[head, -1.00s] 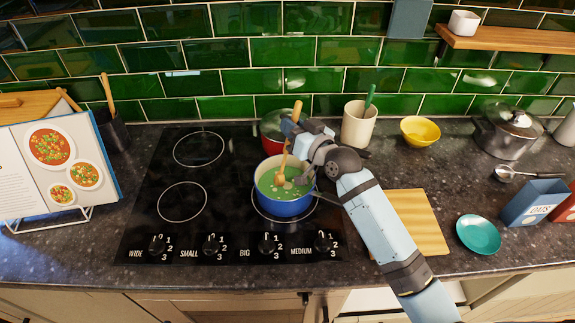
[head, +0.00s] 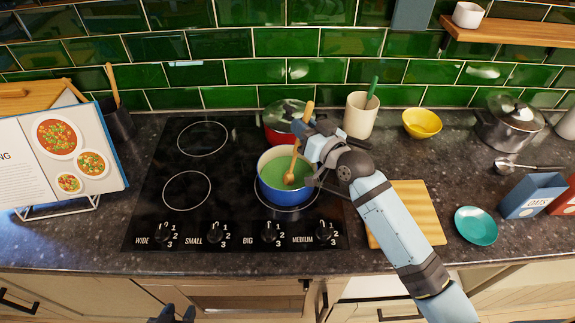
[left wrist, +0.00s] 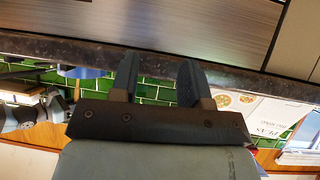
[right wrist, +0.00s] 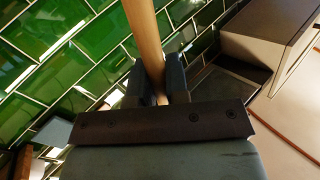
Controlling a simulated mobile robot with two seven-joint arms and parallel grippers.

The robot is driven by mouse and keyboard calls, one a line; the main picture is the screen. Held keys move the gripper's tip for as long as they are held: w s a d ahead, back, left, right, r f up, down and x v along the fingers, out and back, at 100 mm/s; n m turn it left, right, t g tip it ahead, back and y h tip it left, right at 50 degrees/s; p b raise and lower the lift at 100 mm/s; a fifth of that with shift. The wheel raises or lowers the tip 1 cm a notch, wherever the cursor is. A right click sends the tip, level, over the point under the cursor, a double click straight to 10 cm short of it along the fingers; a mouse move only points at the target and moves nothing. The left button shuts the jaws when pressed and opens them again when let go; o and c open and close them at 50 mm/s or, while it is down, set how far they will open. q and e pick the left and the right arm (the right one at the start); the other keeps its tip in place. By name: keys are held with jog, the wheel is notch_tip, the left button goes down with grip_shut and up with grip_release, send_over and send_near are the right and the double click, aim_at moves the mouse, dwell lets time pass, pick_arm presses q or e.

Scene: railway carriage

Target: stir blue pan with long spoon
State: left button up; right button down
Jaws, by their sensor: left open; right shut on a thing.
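The blue pan (head: 284,193) sits on the front right ring of the black hob, filled with green soup (head: 276,178). The long wooden spoon (head: 299,149) stands tilted in the pan, its bowl end in the soup. My right gripper (head: 312,130) is shut on the spoon's handle above the pan's right side. The right wrist view shows the handle (right wrist: 145,40) between the fingers (right wrist: 158,82). My left gripper (head: 172,314) is at the bottom edge of the head view, in front of the counter. In the left wrist view its fingers (left wrist: 157,80) are apart and empty.
A red lidded pot (head: 286,120) stands behind the pan. A cream utensil jar (head: 360,115), yellow bowl (head: 422,123), wooden board (head: 408,214) and teal dish (head: 476,226) are to the right. A recipe book (head: 60,155) stands left. The left rings are clear.

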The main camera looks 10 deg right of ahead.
aim_at(307, 105)
jog(key=w+r+p, duration=0.2)
jog(key=r, duration=0.1)
jog(key=shift+d+p, duration=0.15)
jog(key=shift+p, duration=0.2)
notch_tip(307, 105, up, 3)
jog(key=shift+f+p, duration=0.2)
jog(key=shift+p, duration=0.95)
pick_arm(q)
jog(key=shift+n+y, duration=0.3)
jog(key=shift+w+a+r+p, duration=0.1)
jog(key=shift+a+r+p, duration=0.15)
jog(key=shift+r, duration=0.9)
jog(key=shift+w+a+r+p, duration=0.15)
jog(key=shift+a+r, duration=0.2)
jog(key=shift+r, duration=0.75)
pick_arm(e)
jog(key=shift+r, duration=2.1)
pick_arm(q)
jog(key=shift+s+d+f, duration=0.1)
jog(key=shift+s, duration=0.25)
